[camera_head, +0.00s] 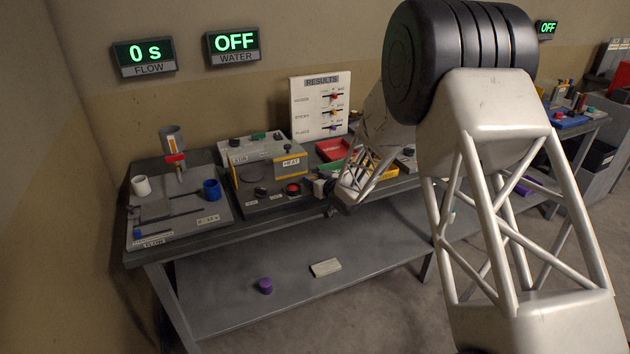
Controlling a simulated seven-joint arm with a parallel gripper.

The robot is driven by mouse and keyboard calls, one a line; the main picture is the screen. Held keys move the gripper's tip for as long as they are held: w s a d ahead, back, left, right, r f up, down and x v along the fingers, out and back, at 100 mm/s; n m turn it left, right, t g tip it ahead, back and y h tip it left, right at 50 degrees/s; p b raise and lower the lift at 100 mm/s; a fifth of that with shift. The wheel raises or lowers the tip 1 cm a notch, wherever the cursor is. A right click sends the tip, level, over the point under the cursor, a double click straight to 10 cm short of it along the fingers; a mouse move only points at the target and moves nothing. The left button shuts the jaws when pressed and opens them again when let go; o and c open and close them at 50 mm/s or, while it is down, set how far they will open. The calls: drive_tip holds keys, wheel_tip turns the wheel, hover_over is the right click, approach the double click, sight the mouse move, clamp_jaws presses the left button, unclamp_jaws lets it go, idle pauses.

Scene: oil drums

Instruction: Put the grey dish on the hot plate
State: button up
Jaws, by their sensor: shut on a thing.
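The hot plate (262,172) is the grey unit with a yellow edge and a HEAT label, on the left part of the workbench. My gripper (318,187) is low over the bench, just right of the red button in front of the HEAT label. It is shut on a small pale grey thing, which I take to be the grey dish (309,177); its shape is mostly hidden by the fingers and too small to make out. The held thing is beside the hot plate, to its right. I cannot tell whether it touches the bench.
A flow stand (178,205) with a white cup (141,186) and a blue cup (212,190) is at left. A red tray (333,149) and RESULTS board (320,105) are behind my gripper. A purple container (265,286) is on the lower shelf.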

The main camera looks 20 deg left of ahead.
drive_tip(key=shift+f, duration=0.25)
drive_tip(key=o, duration=0.9)
drive_tip(key=shift+d, duration=0.1)
drive_tip(key=shift+v, duration=3.8)
